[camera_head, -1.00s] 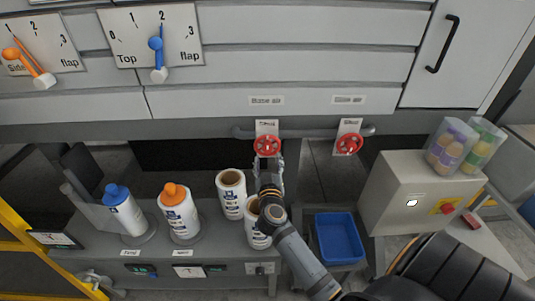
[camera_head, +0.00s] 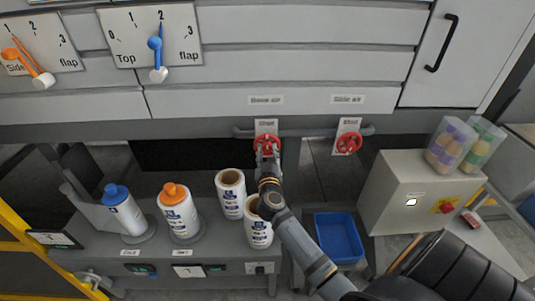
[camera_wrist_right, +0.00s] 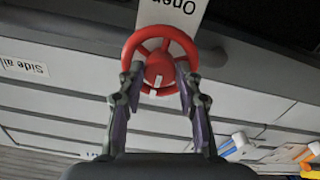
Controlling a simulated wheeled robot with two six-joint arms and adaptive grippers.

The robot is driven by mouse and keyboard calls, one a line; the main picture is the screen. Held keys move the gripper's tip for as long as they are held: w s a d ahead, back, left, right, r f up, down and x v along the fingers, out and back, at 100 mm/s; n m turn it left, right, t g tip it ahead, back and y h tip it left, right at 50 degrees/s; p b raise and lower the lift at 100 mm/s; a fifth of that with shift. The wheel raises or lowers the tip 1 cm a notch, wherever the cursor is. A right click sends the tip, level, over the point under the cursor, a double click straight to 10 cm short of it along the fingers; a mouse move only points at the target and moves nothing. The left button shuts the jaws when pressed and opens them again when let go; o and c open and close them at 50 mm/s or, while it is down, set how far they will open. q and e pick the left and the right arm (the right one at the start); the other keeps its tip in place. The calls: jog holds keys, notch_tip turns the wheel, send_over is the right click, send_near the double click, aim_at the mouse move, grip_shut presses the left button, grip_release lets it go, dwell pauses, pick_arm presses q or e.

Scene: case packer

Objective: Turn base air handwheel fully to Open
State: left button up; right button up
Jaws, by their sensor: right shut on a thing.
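The base air handwheel (camera_head: 267,140) is a red wheel on the grey pipe, below the "Base air" label (camera_head: 266,100). In the right wrist view the red handwheel (camera_wrist_right: 160,43) has spokes, a red hub and a white mark on its lower part. A white plate (camera_wrist_right: 173,12) behind it reads "Open", upside down. My right gripper (camera_head: 267,154) is at the wheel from below. In the wrist view the right gripper's fingers (camera_wrist_right: 158,88) are on either side of the wheel's lower part, shut on it. My left gripper is not in view.
A second red handwheel (camera_head: 349,143) sits to the right under the "Side air" label (camera_head: 348,98). Bottles and white rolls (camera_head: 231,194) stand on the grey bench below. A blue bin (camera_head: 339,238) and a control box (camera_head: 405,190) are to the right.

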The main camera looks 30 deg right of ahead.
jog(key=shift+r+m+p, duration=0.2)
jog(key=shift+m+p, duration=1.2)
jog(key=shift+p, duration=0.3)
jog(key=m+p, duration=0.2)
jog(key=m, duration=0.1)
jog(key=shift+m, duration=0.3)
jog(key=m+p, duration=0.2)
jog(key=m, duration=0.2)
jog(key=shift+a+f+m, duration=0.1)
jog(key=shift+m, duration=0.2)
jog(key=m, duration=0.4)
jog(key=shift+m+p, duration=0.3)
jog(key=shift+p, duration=0.1)
jog(key=m, duration=0.4)
jog(key=m+b, duration=0.1)
jog(key=m, duration=0.4)
jog(key=shift+f+m, duration=0.1)
jog(key=shift+m, duration=0.3)
jog(key=m+b, duration=0.2)
jog(key=m, duration=0.3)
jog(key=shift+m+b, duration=1.05)
jog(key=shift+m, duration=1.65)
